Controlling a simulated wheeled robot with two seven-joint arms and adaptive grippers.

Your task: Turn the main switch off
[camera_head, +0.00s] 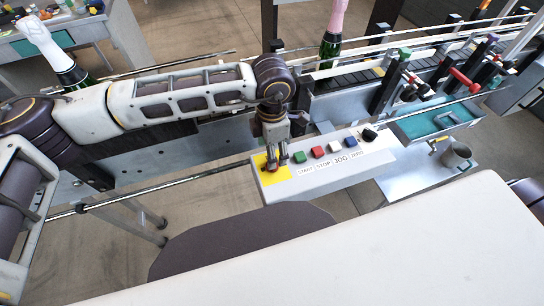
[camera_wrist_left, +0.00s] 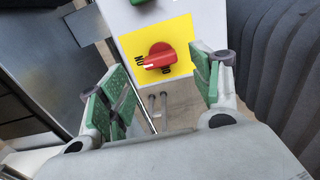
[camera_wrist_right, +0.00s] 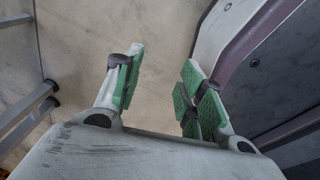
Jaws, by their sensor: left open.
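The main switch is a red rotary knob (camera_wrist_left: 160,57) on a yellow plate (camera_wrist_left: 186,32), seen in the left wrist view. The knob's white mark points left, beside the upside-down ON lettering. The plate (camera_head: 259,163) is at the left end of the white control box in the head view. My left gripper (camera_wrist_left: 158,80) is open, with green-padded fingers spread on either side of the knob and apart from it. In the head view the left gripper (camera_head: 277,158) is over the plate and mostly hides the knob. My right gripper (camera_wrist_right: 158,75) is open and empty above bare floor.
The control box (camera_head: 331,172) carries green (camera_head: 299,157), red (camera_head: 318,152), blue (camera_head: 336,147) and white (camera_head: 351,142) buttons and a black knob (camera_head: 369,134). A conveyor (camera_head: 345,83) with a bottle (camera_head: 331,45) runs behind. A metal cup (camera_head: 456,154) stands at right.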

